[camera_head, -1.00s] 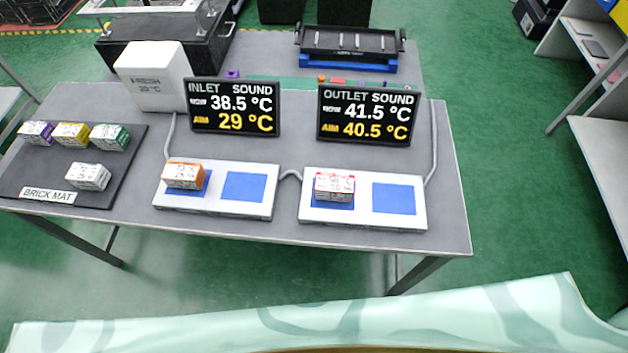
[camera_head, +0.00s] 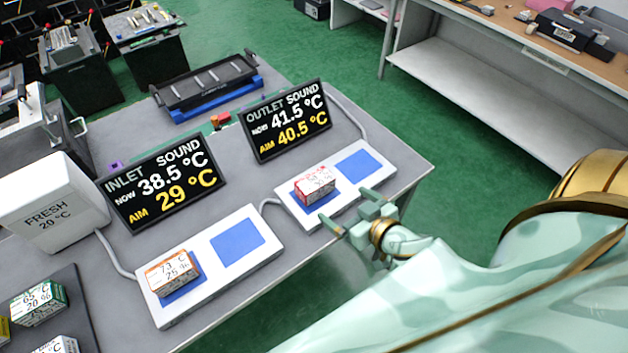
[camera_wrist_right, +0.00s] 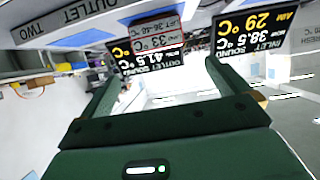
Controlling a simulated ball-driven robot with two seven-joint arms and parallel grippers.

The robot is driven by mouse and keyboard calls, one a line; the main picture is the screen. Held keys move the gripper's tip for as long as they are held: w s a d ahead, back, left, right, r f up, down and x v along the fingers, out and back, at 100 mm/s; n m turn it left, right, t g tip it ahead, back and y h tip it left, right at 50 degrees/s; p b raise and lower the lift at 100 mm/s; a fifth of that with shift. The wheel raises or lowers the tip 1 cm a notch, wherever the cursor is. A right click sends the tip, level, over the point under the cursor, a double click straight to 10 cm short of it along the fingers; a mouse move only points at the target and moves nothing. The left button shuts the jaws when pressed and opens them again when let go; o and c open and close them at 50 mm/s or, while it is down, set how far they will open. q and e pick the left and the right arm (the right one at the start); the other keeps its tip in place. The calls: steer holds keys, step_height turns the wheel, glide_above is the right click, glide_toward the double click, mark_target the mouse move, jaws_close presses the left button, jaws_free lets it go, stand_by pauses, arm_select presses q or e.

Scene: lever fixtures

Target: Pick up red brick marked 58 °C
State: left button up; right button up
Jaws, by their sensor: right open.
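The red brick (camera_head: 315,185), white-faced with red edges, sits on the left blue pad of the outlet block (camera_head: 325,205). Its small print is too blurred to read surely. A red-edged printed face also shows in the right wrist view (camera_wrist_right: 158,40), beyond the fingertips. My right gripper (camera_head: 348,210) is open and empty, just in front of and to the right of the brick, apart from it. Its two green fingers frame the lower part of the wrist view (camera_wrist_right: 160,85). My left gripper is not in view.
An orange brick (camera_head: 172,271) sits on the inlet block (camera_head: 215,285). The inlet screen (camera_head: 160,182) and outlet screen (camera_head: 286,120) stand behind the blocks. A white FRESH box (camera_head: 52,200) and green brick (camera_head: 38,302) are at left. The outlet's right pad (camera_head: 360,166) is bare.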

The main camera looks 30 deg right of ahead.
mark_target(311, 178)
steer(key=b+x, duration=0.1)
steer(key=x, duration=0.9)
steer(key=shift+w, duration=0.4)
steer(key=b+x, duration=0.1)
steer(key=x, duration=0.4)
steer(key=shift+w+d, duration=0.15)
steer(key=c, duration=0.9)
steer(key=shift+c, duration=0.2)
steer(key=shift+r, duration=0.15)
